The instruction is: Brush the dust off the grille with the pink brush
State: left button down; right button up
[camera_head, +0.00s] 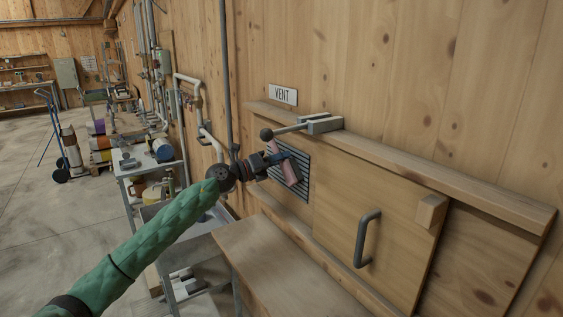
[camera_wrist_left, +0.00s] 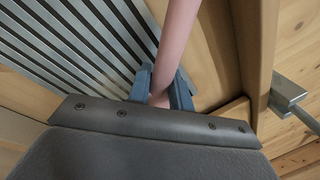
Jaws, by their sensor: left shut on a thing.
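The slatted grey grille (camera_head: 303,190) is set in the wooden wall below the VENT sign. The pink brush (camera_head: 289,174) is in front of the grille. My left gripper (camera_head: 282,157) is shut on the brush. In the left wrist view, the blue fingers of my left gripper (camera_wrist_left: 161,91) pinch the pink handle of the brush (camera_wrist_left: 178,38), and the grille (camera_wrist_left: 75,42) lies behind at the left. The bristles are hidden, and I cannot tell whether they touch the slats. Dust cannot be made out. My right gripper is not in view.
A wooden sliding panel (camera_head: 385,215) with a dark handle (camera_head: 362,240) is right of the grille. A metal clamp with a lever (camera_head: 322,124) sits on the rail above. A wooden ledge (camera_head: 270,255) juts out below. A cart (camera_head: 150,165) stands left.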

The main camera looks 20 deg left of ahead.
aim_at(283, 150)
pick_arm(q)
jog(key=shift+w+a+f+b, duration=0.1)
jog(key=shift+w+a+b, duration=0.7)
jog(key=shift+a, duration=0.15)
jog(key=shift+w+a+b, duration=0.7)
jog(key=shift+w+a, duration=0.05)
jog(key=shift+a, duration=0.2)
jog(key=shift+s+d+f+p, duration=0.3)
jog(key=shift+s+d+p, duration=0.5)
jog(key=shift+d+p, duration=0.2)
jog(key=shift+s+d+f+p, duration=0.25)
jog(key=shift+s+d+p, duration=0.6)
jog(key=shift+d, duration=0.2)
jog(key=shift+s+d+f, duration=0.1)
jog(key=shift+s+d, duration=0.05)
jog(key=shift+d, duration=0.1)
